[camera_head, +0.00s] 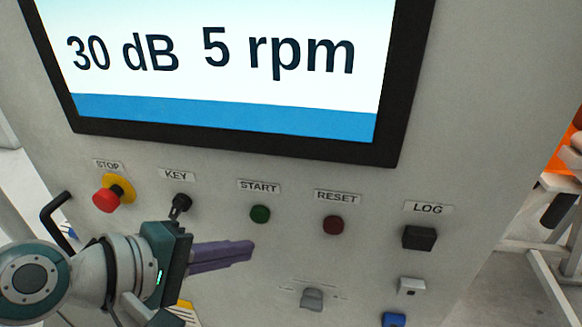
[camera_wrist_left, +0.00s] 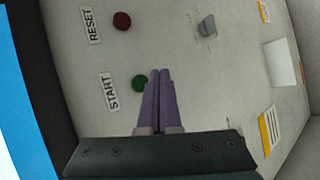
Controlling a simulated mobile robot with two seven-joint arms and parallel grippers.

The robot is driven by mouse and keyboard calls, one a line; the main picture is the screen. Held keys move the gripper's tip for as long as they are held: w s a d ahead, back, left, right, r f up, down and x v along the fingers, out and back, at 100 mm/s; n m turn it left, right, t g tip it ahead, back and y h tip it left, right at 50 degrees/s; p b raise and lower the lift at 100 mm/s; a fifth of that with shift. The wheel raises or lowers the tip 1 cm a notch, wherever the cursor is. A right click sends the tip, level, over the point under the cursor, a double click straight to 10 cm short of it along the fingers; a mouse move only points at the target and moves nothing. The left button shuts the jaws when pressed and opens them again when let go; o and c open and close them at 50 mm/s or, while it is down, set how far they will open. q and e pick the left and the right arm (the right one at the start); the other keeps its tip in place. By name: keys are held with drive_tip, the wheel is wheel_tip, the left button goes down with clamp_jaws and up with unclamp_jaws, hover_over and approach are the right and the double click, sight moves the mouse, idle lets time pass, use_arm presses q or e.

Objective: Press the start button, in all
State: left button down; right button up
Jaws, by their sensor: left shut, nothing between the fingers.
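The green start button (camera_head: 260,214) is on the grey panel under the START label (camera_head: 259,186), between the key switch and the red reset button. It also shows in the left wrist view (camera_wrist_left: 138,83), right beside my fingertips. My left gripper (camera_head: 252,250) is shut and empty, its purple fingers together, just below the button in the head view. In the left wrist view the fingertips (camera_wrist_left: 160,72) overlap the button's right edge. I cannot tell whether they touch it. My right gripper is not in view.
A screen (camera_head: 236,148) reads 30 dB and 5 rpm above the buttons. The red stop button (camera_head: 106,199), key switch (camera_head: 181,203), reset button (camera_head: 333,225), black log button (camera_head: 419,238) and a grey knob (camera_head: 312,299) are on the same panel. A black handle (camera_head: 52,216) sticks out at left.

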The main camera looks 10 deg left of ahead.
sight(260, 215)
use_arm(q)
drive_tip(key=shift+w+b, duration=0.45)
drive_tip(key=shift+w, duration=1.1)
idle(0.4)
idle(0.5)
drive_tip(key=shift+w, duration=0.4)
drive_tip(key=shift+w+b, duration=0.4)
idle(0.5)
idle(0.3)
drive_tip(key=shift+s+p, duration=0.55)
drive_tip(key=shift+s, duration=0.25)
